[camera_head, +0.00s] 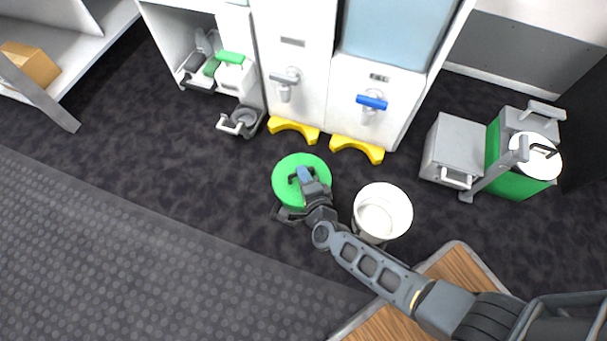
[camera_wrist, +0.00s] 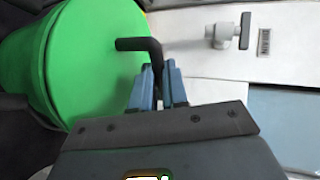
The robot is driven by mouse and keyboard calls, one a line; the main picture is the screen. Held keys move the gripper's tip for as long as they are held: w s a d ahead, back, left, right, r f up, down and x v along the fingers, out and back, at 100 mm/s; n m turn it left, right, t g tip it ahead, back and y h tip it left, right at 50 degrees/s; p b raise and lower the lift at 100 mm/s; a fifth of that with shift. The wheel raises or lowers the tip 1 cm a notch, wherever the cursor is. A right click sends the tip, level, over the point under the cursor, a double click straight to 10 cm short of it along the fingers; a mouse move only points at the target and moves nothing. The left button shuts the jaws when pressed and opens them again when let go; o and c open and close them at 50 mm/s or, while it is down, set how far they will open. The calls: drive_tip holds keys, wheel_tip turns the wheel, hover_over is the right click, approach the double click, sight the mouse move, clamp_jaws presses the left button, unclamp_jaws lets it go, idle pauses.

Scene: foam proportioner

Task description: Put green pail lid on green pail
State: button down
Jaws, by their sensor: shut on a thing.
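The green pail lid (camera_head: 286,170) is a round green disc with a black bent handle, left of centre on the floor side in the head view. My gripper (camera_head: 304,176) reaches over it from the lower right. In the wrist view, the blue fingers of my gripper (camera_wrist: 158,88) are shut on the black handle (camera_wrist: 140,44) of the lid (camera_wrist: 95,60). Past the lid's rim, a green side wall (camera_wrist: 22,65) shows, which looks like the green pail. I cannot tell whether the lid is fully seated, and the head view hides what is under it.
An open white pail (camera_head: 382,190) stands close right of my gripper. A green container with a white top (camera_head: 512,182) and a grey box (camera_head: 455,145) stand at the right. A dispenser cabinet (camera_head: 292,62) with yellow feet is behind. An empty grey holder (camera_head: 243,120) sits at its left.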

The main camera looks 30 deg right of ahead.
drive_tip(key=shift+f+b, duration=0.5)
drive_tip(key=shift+f, duration=0.05)
drive_tip(key=c, duration=1.4)
unclamp_jaws()
drive_tip(key=shift+p+v, duration=2.5)
drive_tip(key=shift+v, duration=3)
drive_tip(key=shift+r, duration=0.1)
